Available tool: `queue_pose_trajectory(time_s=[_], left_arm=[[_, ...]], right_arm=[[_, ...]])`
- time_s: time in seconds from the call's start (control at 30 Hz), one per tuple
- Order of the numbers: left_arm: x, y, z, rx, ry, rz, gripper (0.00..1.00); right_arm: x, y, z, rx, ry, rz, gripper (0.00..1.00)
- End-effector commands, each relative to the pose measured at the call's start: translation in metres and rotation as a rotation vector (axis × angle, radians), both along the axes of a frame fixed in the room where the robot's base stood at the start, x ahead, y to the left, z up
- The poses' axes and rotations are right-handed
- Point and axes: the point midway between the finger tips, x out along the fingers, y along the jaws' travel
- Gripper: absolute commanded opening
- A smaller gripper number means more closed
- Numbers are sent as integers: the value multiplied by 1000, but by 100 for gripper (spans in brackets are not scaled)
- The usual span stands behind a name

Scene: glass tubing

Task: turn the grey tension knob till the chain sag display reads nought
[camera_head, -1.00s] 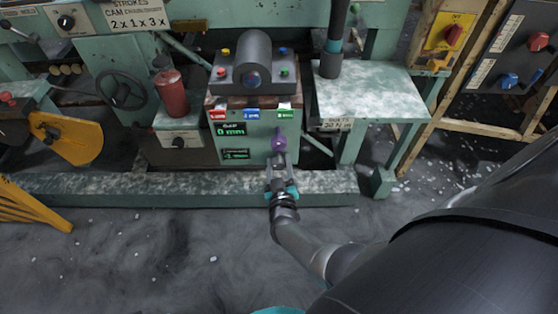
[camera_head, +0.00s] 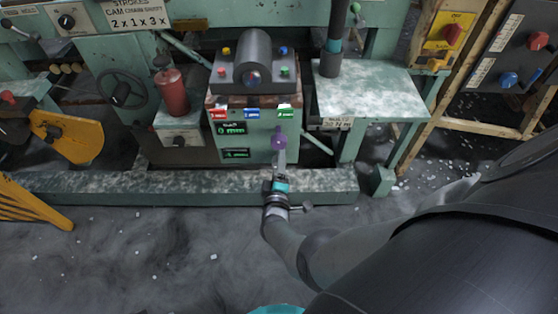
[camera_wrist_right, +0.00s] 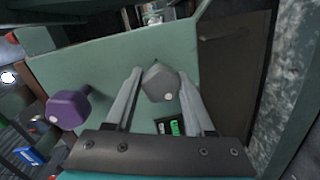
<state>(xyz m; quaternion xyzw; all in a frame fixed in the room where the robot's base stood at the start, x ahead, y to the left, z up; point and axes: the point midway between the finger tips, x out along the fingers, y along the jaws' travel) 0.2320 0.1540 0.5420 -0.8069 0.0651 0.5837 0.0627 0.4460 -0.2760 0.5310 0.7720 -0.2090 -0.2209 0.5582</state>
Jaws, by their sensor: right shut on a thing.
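The grey knob (camera_wrist_right: 160,82) is six-sided with a pale dot and sits on the green panel (camera_head: 258,150). My right gripper (camera_wrist_right: 157,85) is shut on it, one finger on each side. In the head view the right gripper (camera_head: 279,160) reaches up to the panel and hides the grey knob. The upper green display (camera_head: 231,129) seems to read 0 mm; its small label is not legible. A lower green display (camera_head: 236,154) is too small to read. My left gripper is not in view.
A purple knob (camera_head: 279,139) is just above my right gripper in the head view; it also shows at the left in the wrist view (camera_wrist_right: 68,108). Red, blue and green labels (camera_head: 251,114) line the panel top. A speckled beam (camera_head: 140,186) runs along the floor.

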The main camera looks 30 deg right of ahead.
Motion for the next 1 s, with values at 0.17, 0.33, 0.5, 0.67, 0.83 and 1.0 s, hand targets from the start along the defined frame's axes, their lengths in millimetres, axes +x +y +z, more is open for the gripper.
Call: queue_pose_trajectory(time_s=[0.17, 0.33, 0.5, 0.67, 0.83, 1.0], left_arm=[[1, -1, 6, -2, -8, 1, 48], [1, -1, 12, -3, -12, 2, 48], [3, 0, 21, -4, -27, 5, 48], [5, 0, 29, -6, -40, 7, 48], [4, 1, 34, -5, -44, 6, 48], [3, 1, 38, -6, -49, 5, 48]], right_arm=[[0, 4, -3, -136, 92, 5, 0], [1, 4, -3, -272, 175, 7, 0], [0, 4, -3, -394, 248, 7, 0], [0, 4, -3, -487, 306, 8, 0], [0, 3, -3, -557, 350, 7, 0], [0, 3, -2, -599, 374, 8, 0]])
